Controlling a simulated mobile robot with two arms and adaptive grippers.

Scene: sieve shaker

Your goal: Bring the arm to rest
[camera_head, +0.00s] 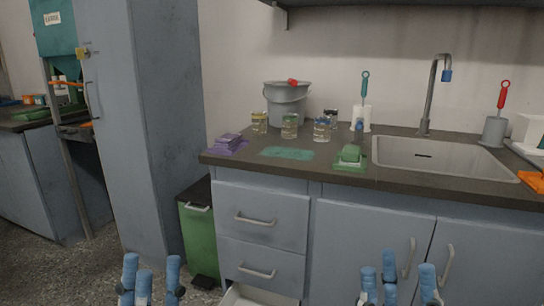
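My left gripper (150,278) shows at the bottom edge, left of the middle. Its blue fingers point up and stand apart, with nothing between them. My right gripper (396,280) shows at the bottom edge, right of the middle, in front of the lower cabinet doors. Its blue fingers also stand apart and hold nothing. Both grippers are in front of the counter and below its top, and touch nothing that I can see. The rest of both arms is out of view.
The dark counter (407,181) holds a grey bucket (287,105), several glass jars (289,128), cloths, brushes and a sink (440,158). A bottom drawer (240,296) stands open between the grippers. A green bin (199,238) stands left of the drawers.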

